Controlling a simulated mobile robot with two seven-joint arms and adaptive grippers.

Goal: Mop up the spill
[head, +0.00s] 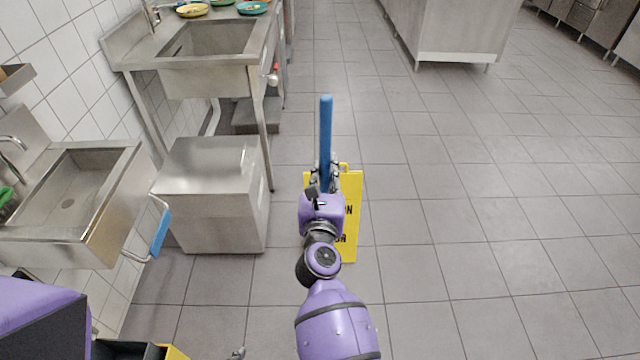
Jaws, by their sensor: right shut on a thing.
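A blue pole (326,130), which looks like the mop's handle, stands nearly upright in the middle of the head view. My right gripper (325,178) is shut on it at its lower visible part. The pole below the gripper and any mop head are hidden behind my right arm. A yellow floor sign (351,220) with dark lettering is just beyond my right gripper, partly covered by it. No spill can be made out on the visible floor. My left gripper does not show; only a purple part of my own body is at the lower left.
A steel cabinet (207,205) stands left of my right arm, by a sink table (205,62) with coloured plates (193,10). A wall sink (78,190) is at left. A dark, yellow-edged container (172,353) shows at the bottom edge. Tiled floor (470,210) to the right is clear.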

